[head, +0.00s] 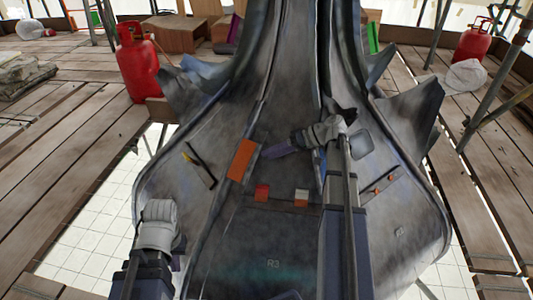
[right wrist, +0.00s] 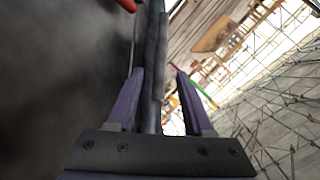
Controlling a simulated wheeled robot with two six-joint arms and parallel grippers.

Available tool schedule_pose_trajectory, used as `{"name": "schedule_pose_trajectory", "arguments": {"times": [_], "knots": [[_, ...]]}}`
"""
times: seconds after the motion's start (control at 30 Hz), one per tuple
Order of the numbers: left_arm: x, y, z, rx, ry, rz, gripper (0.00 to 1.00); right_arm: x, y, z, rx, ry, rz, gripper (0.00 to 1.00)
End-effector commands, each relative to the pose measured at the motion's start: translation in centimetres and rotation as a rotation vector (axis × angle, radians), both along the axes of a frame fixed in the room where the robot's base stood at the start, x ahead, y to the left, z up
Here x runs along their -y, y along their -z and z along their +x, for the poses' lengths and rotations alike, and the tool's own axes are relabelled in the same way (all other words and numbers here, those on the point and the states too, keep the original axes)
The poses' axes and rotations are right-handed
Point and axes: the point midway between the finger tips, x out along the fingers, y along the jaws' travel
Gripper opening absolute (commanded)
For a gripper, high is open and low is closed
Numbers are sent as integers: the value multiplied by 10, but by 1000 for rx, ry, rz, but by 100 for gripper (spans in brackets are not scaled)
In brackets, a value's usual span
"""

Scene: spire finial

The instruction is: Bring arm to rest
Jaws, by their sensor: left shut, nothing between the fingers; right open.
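A large grey metal spire finial (head: 280,235) with flared ribs fills the middle of the head view. My left gripper (head: 176,262) is low at the left, by the finial's lower left edge; its fingers are mostly hidden behind its own wrist. No loose object is seen held.
An orange block (head: 242,160), a smaller red block (head: 262,192) and an orange-and-white block (head: 301,196) are on the finial's face. Red gas cylinders (head: 138,62) (head: 474,40) stand on the planks (head: 60,165) at both sides. Scaffold poles (head: 492,85) rise at the right.

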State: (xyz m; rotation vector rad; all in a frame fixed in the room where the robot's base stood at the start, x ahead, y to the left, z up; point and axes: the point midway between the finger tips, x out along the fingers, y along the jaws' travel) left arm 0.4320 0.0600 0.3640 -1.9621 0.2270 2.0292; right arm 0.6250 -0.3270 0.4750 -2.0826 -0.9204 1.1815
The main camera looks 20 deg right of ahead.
Motion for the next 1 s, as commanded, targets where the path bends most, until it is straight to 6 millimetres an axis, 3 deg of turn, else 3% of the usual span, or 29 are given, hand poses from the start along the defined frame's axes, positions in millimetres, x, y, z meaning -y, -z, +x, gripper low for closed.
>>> {"name": "schedule_pose_trajectory", "arguments": {"times": [0.5, 0.57, 0.67, 0.8, 1.0], "knots": [[0, 0, 0, 0, 0, 0, 0, -5, 3, -2, -11, -3, -9, 52], [0, 0, 0, 0, 0, 0, 0, -16, 9, -5, -39, -7, -30, 52], [0, 0, 0, 0, 0, 0, 0, -53, 30, -20, -140, -22, -117, 52], [0, 0, 0, 0, 0, 0, 0, -111, 70, -57, -314, -21, -339, 52], [0, 0, 0, 0, 0, 0, 0, -147, 101, -102, -431, 29, -635, 52]]}}
